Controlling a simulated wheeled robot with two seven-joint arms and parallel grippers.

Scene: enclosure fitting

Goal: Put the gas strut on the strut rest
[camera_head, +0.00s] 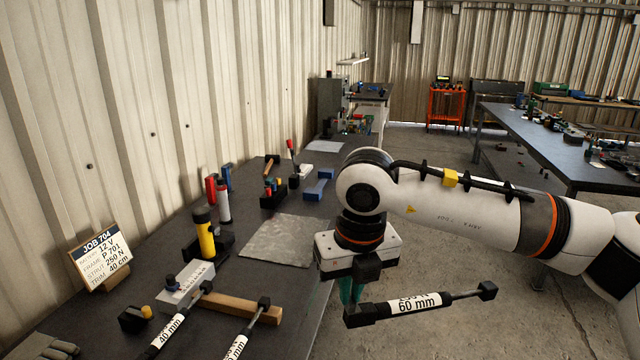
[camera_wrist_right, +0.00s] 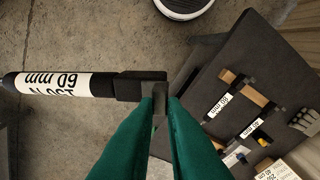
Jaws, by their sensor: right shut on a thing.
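My right gripper (camera_head: 350,290) is shut on a gas strut (camera_head: 415,303) and holds it in the air, beyond the bench's right edge in the head view. The strut has a black body, a white label reading 60 mm and black end fittings. In the right wrist view the green fingertips (camera_wrist_right: 160,100) grip the end fitting of the strut (camera_wrist_right: 60,85). A wooden bar (camera_head: 235,308), possibly the strut rest, lies on the bench to the left of the gripper. Two other labelled struts (camera_head: 168,330) lie across it, one marked 40 mm. My left gripper is not in view.
A corrugated wall (camera_head: 130,110) runs along the left. Open floor (camera_head: 450,240) lies to the right.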

